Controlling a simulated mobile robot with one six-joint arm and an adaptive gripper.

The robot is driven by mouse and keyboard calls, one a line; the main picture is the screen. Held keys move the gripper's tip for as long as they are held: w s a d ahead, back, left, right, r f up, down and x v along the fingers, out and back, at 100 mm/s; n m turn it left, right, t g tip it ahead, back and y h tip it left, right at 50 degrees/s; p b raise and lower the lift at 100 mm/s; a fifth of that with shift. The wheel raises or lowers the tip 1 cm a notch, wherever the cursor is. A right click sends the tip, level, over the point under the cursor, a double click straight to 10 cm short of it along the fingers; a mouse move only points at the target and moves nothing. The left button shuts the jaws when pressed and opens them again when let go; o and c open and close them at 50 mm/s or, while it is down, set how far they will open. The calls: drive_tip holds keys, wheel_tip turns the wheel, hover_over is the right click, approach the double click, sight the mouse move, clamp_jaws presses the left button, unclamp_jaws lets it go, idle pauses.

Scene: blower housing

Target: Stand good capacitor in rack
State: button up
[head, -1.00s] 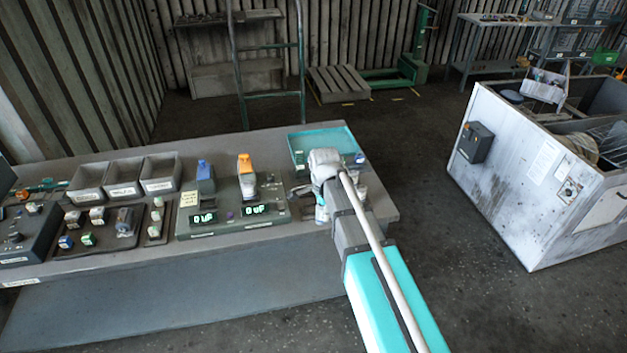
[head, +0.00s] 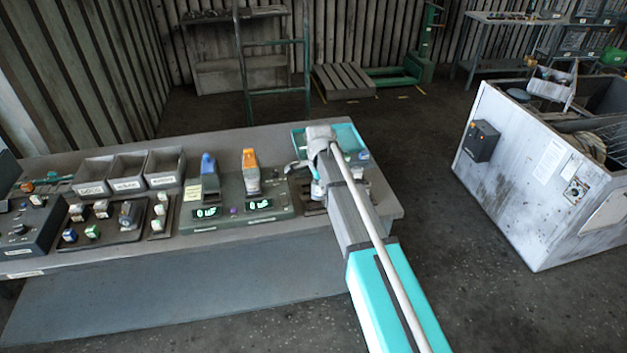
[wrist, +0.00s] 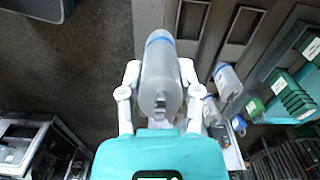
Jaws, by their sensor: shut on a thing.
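My gripper (wrist: 160,68) is shut on a grey cylindrical capacitor (wrist: 161,92) with a blue band in the wrist view. One finger lies on each side of it, and its lower end points toward the camera. In the head view my wrist is over the right end of the bench and hides most of what is below it. A dark rack-like fixture (head: 311,205) shows partly beside my arm; its slots are hard to make out. In the wrist view, another blue-banded capacitor (wrist: 227,80) stands right of the held one.
A teal tray (head: 352,133) lies at the bench's back right. Left of my arm is a tester with two displays (head: 237,210), a blue and an orange-topped unit on it. Grey bins (head: 166,167) stand further left. A white housing (head: 530,165) stands across open floor.

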drive_tip(key=w, duration=0.1)
drive_tip(key=w+a, duration=0.1)
drive_tip(key=w, duration=0.2)
drive_tip(key=shift+a+f, duration=0.2)
drive_tip(key=shift+a, duration=0.15)
drive_tip(key=shift+f, duration=0.1)
drive_tip(key=shift+f+b, duration=2.8)
drive_tip(key=shift+b, duration=0.25)
drive_tip(key=shift+w+f+b, duration=0.15)
drive_tip(key=shift+f+b, duration=1.1)
drive_tip(key=o, duration=1)
drive_tip(key=shift+o, duration=0.2)
